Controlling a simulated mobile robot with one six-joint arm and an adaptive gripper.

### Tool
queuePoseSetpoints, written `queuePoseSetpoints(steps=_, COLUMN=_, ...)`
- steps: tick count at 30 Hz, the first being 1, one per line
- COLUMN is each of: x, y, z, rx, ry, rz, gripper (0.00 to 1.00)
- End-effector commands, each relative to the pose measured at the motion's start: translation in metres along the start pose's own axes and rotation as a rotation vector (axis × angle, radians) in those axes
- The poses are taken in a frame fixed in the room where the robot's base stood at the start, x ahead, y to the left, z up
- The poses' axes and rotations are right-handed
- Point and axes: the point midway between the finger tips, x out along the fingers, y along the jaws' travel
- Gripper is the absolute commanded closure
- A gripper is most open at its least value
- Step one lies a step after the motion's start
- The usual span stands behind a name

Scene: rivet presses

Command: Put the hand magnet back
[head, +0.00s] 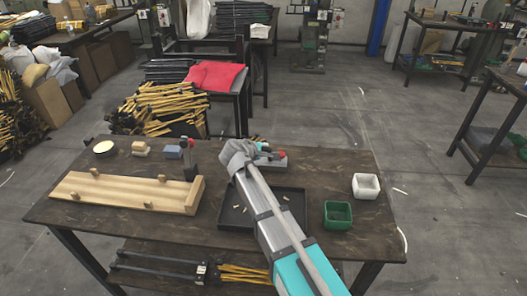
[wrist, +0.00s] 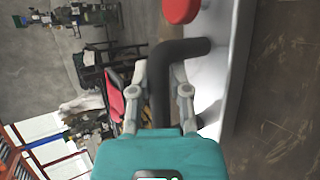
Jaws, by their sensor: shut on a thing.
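My gripper (head: 242,153) is at the far side of the table, just beyond the dark tray. In the wrist view my gripper (wrist: 160,115) is shut on the black curved handle of the hand magnet (wrist: 205,85). The magnet has a pale grey body and a round red knob (wrist: 181,10). In the head view the magnet's grey body (head: 272,163) and red knob show just right of my gripper; its handle is mostly hidden. The body is close to the table top, but I cannot tell whether it touches it.
The dark tray (head: 232,217) holds a few small pale pieces. A green bin (head: 338,224) and a white bin (head: 366,187) stand right of it. A wooden fixture (head: 120,194) lies left, with small blocks and a dark upright tool (head: 188,160) behind. Bare table lies between tray and white bin.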

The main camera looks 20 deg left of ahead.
Motion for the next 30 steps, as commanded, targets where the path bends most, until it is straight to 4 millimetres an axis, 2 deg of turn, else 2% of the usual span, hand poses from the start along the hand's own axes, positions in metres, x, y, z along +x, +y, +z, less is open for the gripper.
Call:
queuePoseSetpoints(steps=9, x=0.0012, y=-0.0021, z=-0.0007, rx=-0.001, ry=0.0, rz=0.001, gripper=1.0)
queuePoseSetpoints(steps=10, x=0.0012, y=-0.0024, z=-0.0007, rx=0.0, ry=0.0, rz=0.0, gripper=0.75)
queuePoseSetpoints(steps=15, x=0.0007, y=-0.0017, z=-0.0005, rx=0.0, ry=0.0, rz=0.0, gripper=0.43)
queuePoseSetpoints(steps=30, x=-0.0003, y=0.0002, z=-0.0001, rx=0.0, ry=0.0, rz=0.0, gripper=0.42)
